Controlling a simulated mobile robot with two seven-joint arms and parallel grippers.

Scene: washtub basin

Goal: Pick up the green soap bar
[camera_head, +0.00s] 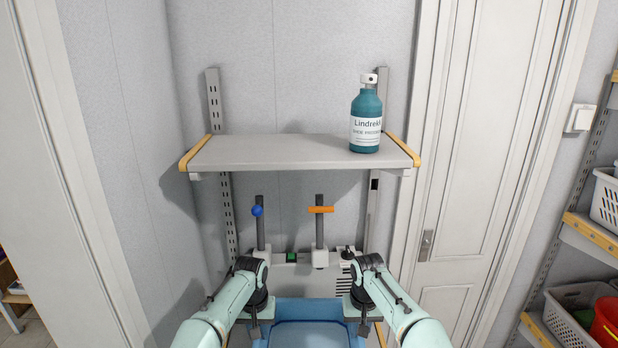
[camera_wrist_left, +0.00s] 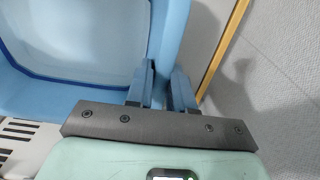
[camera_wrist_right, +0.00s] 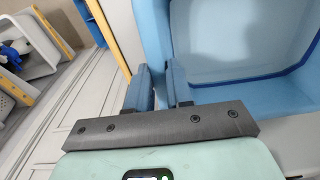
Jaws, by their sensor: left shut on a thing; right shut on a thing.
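A blue basin (camera_head: 310,306) sits low at the bottom of the head view, between my two arms. My left gripper (camera_head: 255,324) is shut on the basin's left wall, with a finger on each side of it; the wall also shows in the left wrist view (camera_wrist_left: 172,32). My right gripper (camera_head: 364,324) is shut on the basin's right wall, which shows in the right wrist view (camera_wrist_right: 152,35). I see no clear green soap bar. A small green patch (camera_head: 291,257) shows on the pale unit behind the basin; I cannot tell what it is.
A grey shelf (camera_head: 290,153) hangs above, holding a teal bottle (camera_head: 366,133). Below it, two dark posts carry a blue knob (camera_head: 257,211) and an orange bar handle (camera_head: 321,210). A white door (camera_head: 475,160) is at right, with baskets (camera_head: 571,318) beyond.

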